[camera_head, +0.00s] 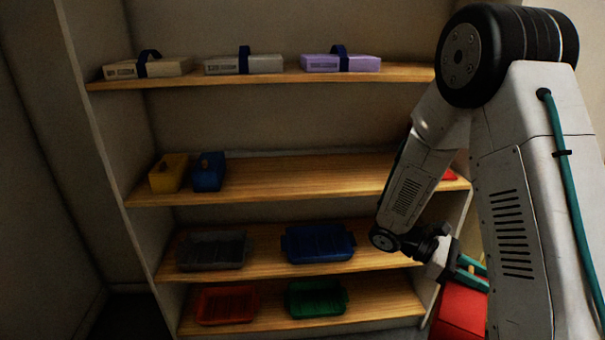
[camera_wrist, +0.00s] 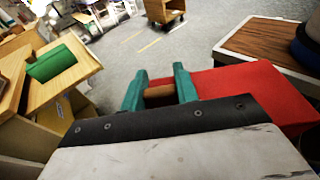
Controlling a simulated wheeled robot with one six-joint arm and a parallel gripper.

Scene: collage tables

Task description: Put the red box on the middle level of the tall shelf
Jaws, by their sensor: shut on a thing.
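The red box (camera_head: 460,310) is at the lower right of the head view, partly hidden behind my arm. My gripper (camera_head: 472,272) is above it with teal fingers. In the wrist view my gripper (camera_wrist: 159,92) is shut on a brown handle, and the red box (camera_wrist: 265,90) extends to the right of the fingers. The tall shelf (camera_head: 270,178) has several wooden levels in the head view. A level at mid-height carries a yellow box (camera_head: 168,173) and a blue box (camera_head: 208,172) on its left; its middle is bare.
Three cases with dark straps, one of them purple (camera_head: 340,63), stand on the upper level. Lower levels hold grey, blue (camera_head: 318,244), red and green trays. A small red thing (camera_head: 449,174) shows at the mid-height level's right end. A wood-topped surface (camera_wrist: 270,42) is near the box.

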